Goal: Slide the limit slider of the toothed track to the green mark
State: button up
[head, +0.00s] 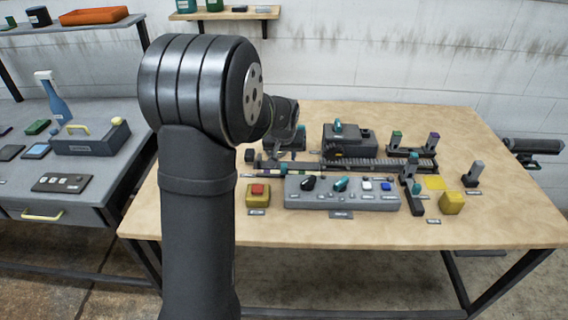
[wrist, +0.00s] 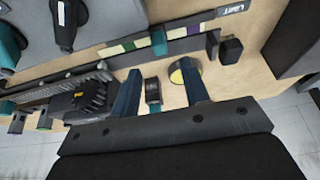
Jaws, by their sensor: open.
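The limit slider (wrist: 158,40) is a small teal block on the strip of coloured marks beside the toothed track (wrist: 60,85) in the wrist view. In the head view the toothed track (head: 380,163) runs across the table; my arm blocks part of that area, and the slider is not clear there.
A grey console (head: 340,193) with knobs and buttons stands in front of the track. A dark box (head: 349,141) stands behind it. A small black block (wrist: 230,50) sits near the limit label (wrist: 231,10). The table's front is mostly bare.

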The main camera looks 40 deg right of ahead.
aim_at(284, 165)
jog(key=x, duration=0.6)
jog(key=shift+f, duration=0.25)
jog(key=shift+d, duration=0.1)
grip_shut()
